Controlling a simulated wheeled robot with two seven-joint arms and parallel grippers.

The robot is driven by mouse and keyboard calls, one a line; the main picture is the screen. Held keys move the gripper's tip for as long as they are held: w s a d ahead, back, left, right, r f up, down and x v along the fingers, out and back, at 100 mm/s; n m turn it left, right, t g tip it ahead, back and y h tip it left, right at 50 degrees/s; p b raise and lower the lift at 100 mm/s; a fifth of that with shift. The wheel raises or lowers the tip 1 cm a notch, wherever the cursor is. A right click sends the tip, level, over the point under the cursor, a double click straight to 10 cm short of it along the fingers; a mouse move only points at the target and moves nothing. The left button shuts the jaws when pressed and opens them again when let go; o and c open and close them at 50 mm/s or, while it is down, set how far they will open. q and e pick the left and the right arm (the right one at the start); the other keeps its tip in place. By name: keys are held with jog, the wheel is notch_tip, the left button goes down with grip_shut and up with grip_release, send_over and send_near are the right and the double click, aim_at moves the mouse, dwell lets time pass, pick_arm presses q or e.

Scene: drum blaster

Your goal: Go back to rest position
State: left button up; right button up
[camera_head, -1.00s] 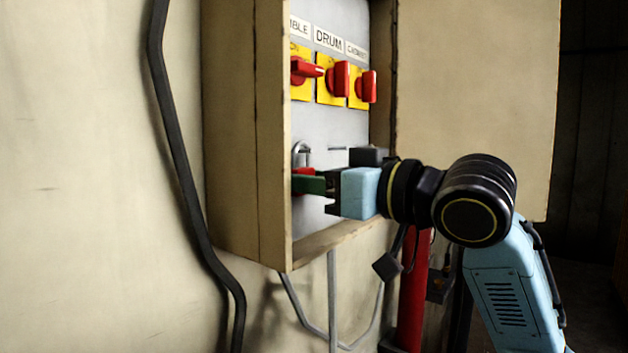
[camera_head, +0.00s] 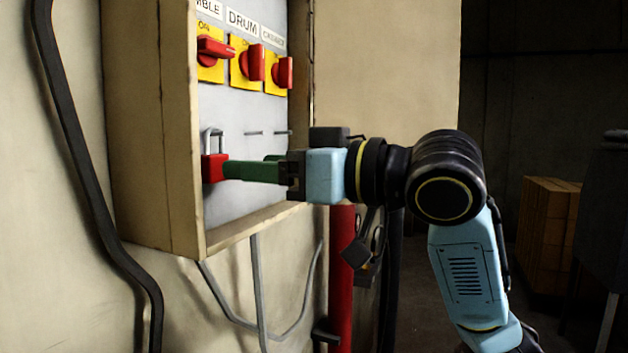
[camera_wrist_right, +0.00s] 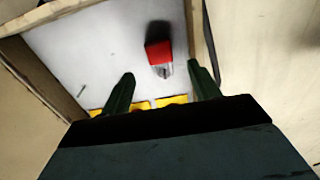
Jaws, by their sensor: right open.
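My right gripper (camera_head: 226,170) reaches in from the right into an open electrical box. Its green fingers are open and empty, with tips just right of a red padlock (camera_head: 214,168). The padlock hangs by its grey shackle on the box's back panel. In the right wrist view the padlock (camera_wrist_right: 158,53) shows ahead of the two spread fingertips (camera_wrist_right: 160,76), with a gap between. My left gripper is not in view.
The beige box (camera_head: 150,130) has side walls and a bottom lip (camera_head: 255,226) close to my gripper. Red rotary switches (camera_head: 252,63) on yellow plates sit above. The open door (camera_head: 385,70) is behind my arm. A red pipe (camera_head: 341,275) stands below. Wooden crates (camera_head: 548,235) are far right.

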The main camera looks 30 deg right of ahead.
jog(key=b+v, duration=0.2)
jog(key=v, duration=0.5)
jog(key=w+f+m+g+h, duration=0.1)
jog(key=w+f+h, duration=0.15)
jog(key=f, duration=0.65)
jog(key=w+f+m+h, duration=0.15)
jog(key=w+f, duration=0.25)
jog(key=f, duration=0.4)
notch_tip(320, 180, down, 20)
jog(key=s+m+g+h, duration=0.2)
jog(key=g+h, duration=0.1)
jog(key=s+d+f+m+g+h, duration=0.15)
jog(key=s+f+g+h, duration=0.4)
jog(key=s+f, duration=1.55)
notch_tip(320, 180, down, 33)
jog(key=s+g+y+b, duration=0.2)
jog(key=g+b, duration=0.1)
jog(key=b, duration=0.5)
jog(key=s+d+f+b, duration=0.1)
jog(key=s+f+b, duration=0.1)
jog(key=s+f, duration=0.6)
jog(key=s+d+f+b, duration=0.2)
jog(key=s+f, duration=0.5)
jog(key=f, duration=0.5)
jog(key=shift+s+d+n+g+b, duration=0.15)
jog(key=shift+s+n+g+b, duration=0.25)
jog(key=shift+b, duration=0.4)
